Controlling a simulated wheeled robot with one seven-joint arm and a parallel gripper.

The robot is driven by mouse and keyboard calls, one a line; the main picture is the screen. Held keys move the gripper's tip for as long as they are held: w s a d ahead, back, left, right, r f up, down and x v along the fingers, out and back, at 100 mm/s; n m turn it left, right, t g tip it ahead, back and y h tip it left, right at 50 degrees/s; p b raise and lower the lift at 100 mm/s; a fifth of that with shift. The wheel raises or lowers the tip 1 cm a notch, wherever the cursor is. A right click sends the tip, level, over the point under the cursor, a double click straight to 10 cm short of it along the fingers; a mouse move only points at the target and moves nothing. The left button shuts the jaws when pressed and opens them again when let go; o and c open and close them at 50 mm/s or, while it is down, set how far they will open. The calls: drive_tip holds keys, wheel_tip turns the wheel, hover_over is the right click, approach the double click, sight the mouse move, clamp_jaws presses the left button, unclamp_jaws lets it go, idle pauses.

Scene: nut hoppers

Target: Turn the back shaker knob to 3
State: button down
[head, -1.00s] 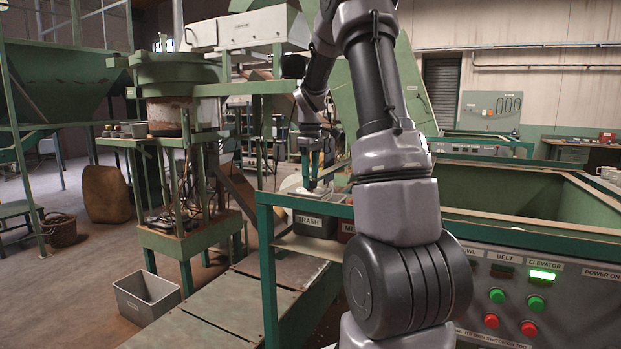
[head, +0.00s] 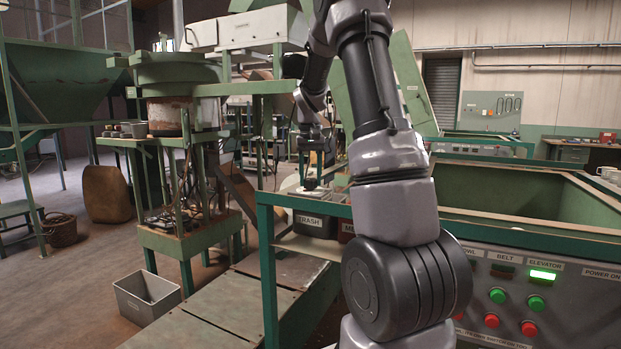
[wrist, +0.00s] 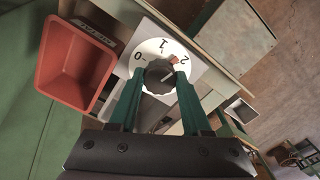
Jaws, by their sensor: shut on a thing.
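A dark round knob (wrist: 158,73) sits on a white dial (wrist: 150,48) in the wrist view. The figures 0, 1 and 2 show on the dial; any 3 is hidden. A red-orange mark at the knob's edge lies near the 2. The green fingers of my gripper (wrist: 160,82) stand on either side of the knob and are shut on it. In the head view my gripper (head: 311,172) points down over the small dark knob (head: 311,184), on a pale plate behind the bins. No shaker label is readable.
A grey bin marked TRASH (head: 312,221) hangs just in front of the knob. A red bin (wrist: 75,67) lies left of the dial in the wrist view. A green frame (head: 268,270) and a control panel (head: 540,300) with several buttons stand nearer me.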

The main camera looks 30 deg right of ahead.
sight(310, 179)
drive_tip(key=m, duration=0.7)
drive_tip(key=shift+w+r, duration=0.1)
drive_tip(key=m, duration=0.3)
drive_tip(key=shift+m, duration=2.5)
drive_tip(key=shift+c, duration=1.8)
unclamp_jaws()
wheel_tip(310, 179, up, 11)
